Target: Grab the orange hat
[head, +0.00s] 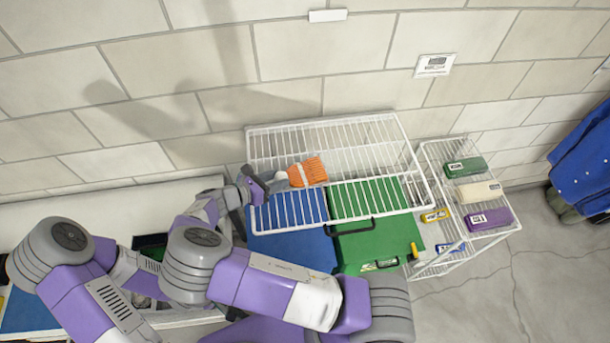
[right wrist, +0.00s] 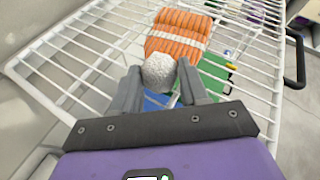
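The orange hat (head: 309,171) lies on the white wire top shelf (head: 400,125), at its left side in the head view. In the right wrist view the hat (right wrist: 178,38) is striped knit with a pale band and a white pompom (right wrist: 159,72) pointing toward me. My right gripper (right wrist: 159,66) is open, with a grey finger on each side of the pompom. Whether the fingers touch it I cannot tell. In the head view my right gripper (head: 272,184) is at the shelf's left side, by the pompom end of the hat. My left gripper cannot be seen.
A blue case (head: 290,250) and a green case (head: 375,245) sit below the wire shelf. A side wire rack (head: 440,155) at right holds green, cream and purple boxes. A tiled wall stands behind. A blue coat (head: 585,160) hangs at far right.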

